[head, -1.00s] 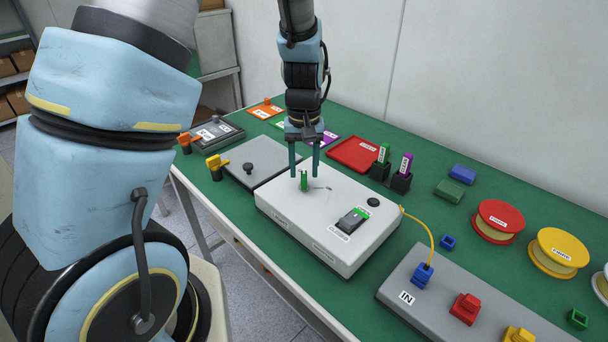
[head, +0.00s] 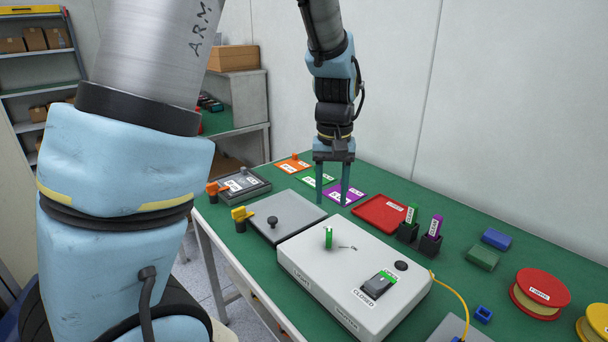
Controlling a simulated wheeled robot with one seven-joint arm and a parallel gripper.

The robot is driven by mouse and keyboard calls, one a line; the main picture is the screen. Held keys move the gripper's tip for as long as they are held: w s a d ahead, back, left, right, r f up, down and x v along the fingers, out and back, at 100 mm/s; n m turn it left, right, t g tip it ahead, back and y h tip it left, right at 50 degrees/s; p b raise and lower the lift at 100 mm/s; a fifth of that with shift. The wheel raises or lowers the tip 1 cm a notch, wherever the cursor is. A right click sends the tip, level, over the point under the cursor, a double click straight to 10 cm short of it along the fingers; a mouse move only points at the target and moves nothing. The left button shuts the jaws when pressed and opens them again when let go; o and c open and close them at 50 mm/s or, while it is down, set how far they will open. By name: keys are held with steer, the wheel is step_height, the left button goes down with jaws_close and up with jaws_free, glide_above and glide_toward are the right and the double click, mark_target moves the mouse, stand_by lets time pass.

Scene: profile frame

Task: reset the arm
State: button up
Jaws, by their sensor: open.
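My gripper (head: 332,200) is open and empty, with its two fingers pointing down above the green table (head: 465,285). It appears over or behind the far side of the white box (head: 345,263), near the purple mat (head: 347,193). A green upright piece (head: 328,237) stands on the white box, apart from the fingers. My arm reaches down from the top of the picture.
A grey lidded box (head: 287,215) lies left of the white box. A red tray (head: 380,215), two dark holders with green (head: 411,214) and purple (head: 437,226) tags, and a red spool (head: 540,293) are to the right. A wall stands behind.

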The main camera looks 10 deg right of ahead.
steer(key=s+a+n+t, duration=0.1)
steer(key=s+a+n, duration=0.1)
steer(key=a, duration=2.3)
steer(key=shift+s+f+t, duration=0.15)
steer(key=shift+s+t, duration=0.15)
steer(key=shift+s, duration=0.25)
